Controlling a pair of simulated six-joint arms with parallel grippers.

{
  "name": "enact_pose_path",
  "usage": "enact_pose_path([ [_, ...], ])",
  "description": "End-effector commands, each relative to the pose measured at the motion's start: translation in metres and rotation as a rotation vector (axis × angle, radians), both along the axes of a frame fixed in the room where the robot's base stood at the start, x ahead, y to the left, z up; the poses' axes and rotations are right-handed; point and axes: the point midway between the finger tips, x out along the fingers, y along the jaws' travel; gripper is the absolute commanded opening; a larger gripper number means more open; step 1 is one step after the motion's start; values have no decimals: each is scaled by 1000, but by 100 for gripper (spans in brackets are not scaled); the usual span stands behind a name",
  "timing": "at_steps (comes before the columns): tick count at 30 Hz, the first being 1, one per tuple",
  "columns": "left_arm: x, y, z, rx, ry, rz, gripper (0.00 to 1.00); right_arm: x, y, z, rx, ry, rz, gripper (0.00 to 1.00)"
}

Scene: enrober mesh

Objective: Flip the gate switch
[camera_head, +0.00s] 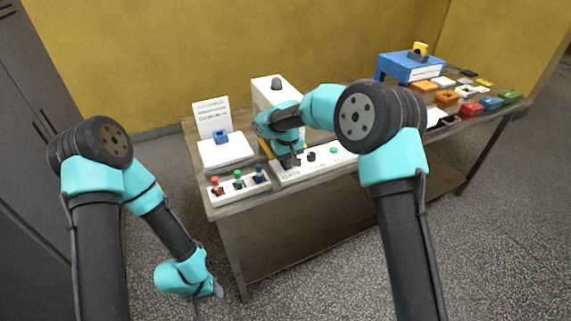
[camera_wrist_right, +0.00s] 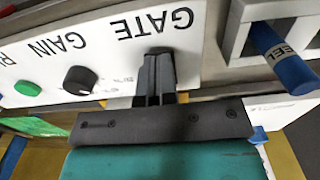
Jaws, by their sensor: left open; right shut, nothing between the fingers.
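The white control panel (camera_head: 318,165) lies along the table's front edge, with the word GATE at its left end. In the right wrist view the panel (camera_wrist_right: 115,58) shows upside-down GATE and GAIN labels, a black knob (camera_wrist_right: 80,80) and a green button (camera_wrist_right: 28,88). My right gripper (camera_head: 291,162) is shut and empty at the panel's GATE end. In the wrist view its fingertips (camera_wrist_right: 158,52) are just by the GATE label. The gate switch itself is hidden behind the fingers; I cannot tell whether they touch it. My left gripper (camera_head: 217,290) hangs open, low in front of the table's left side.
A white strip with red, green and blue levers (camera_head: 238,181) stands left of the panel. Behind are a blue block on a white pad (camera_head: 225,150), a sign (camera_head: 211,116) and a white machine (camera_head: 275,92). A blue stand (camera_head: 410,67) and several coloured blocks fill the right end.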

Motion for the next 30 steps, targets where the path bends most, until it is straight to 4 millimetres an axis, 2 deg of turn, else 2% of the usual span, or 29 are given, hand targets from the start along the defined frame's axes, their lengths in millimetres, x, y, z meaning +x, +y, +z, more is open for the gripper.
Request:
enact_pose_path([
  [5,0,0,0,0,0,0,43,0,0,5,1,0,0,0],
  [30,0,0,0,0,0,0,43,0,0,57,1,0,0,0],
])
